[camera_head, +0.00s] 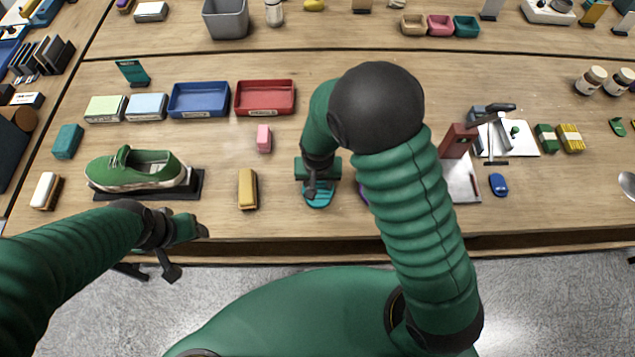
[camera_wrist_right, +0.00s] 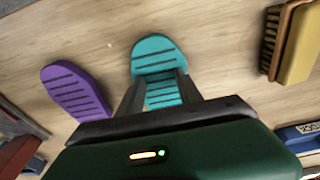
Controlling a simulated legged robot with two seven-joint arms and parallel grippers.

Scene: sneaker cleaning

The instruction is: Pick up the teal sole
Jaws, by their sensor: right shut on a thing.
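The teal sole (camera_head: 318,197) lies on the wooden table near its front edge. My right gripper (camera_head: 313,186) is above it and hides part of it. In the right wrist view the teal sole (camera_wrist_right: 158,60) has dark ridges and sits between the two fingers of my right gripper (camera_wrist_right: 160,95), which are shut on it. A purple sole (camera_wrist_right: 76,92) lies beside it, mostly hidden by my right arm in the head view. My left gripper (camera_head: 187,245) hangs in front of the table's front edge, clear of any object; its fingers are too unclear to judge.
A yellow-backed brush (camera_head: 247,189) lies left of the teal sole. A green sneaker (camera_head: 135,169) stands on a dark stand at the left. A pink block (camera_head: 264,138), a blue tray (camera_head: 199,99) and a red tray (camera_head: 265,97) are farther back. A metal fixture (camera_head: 459,180) stands right.

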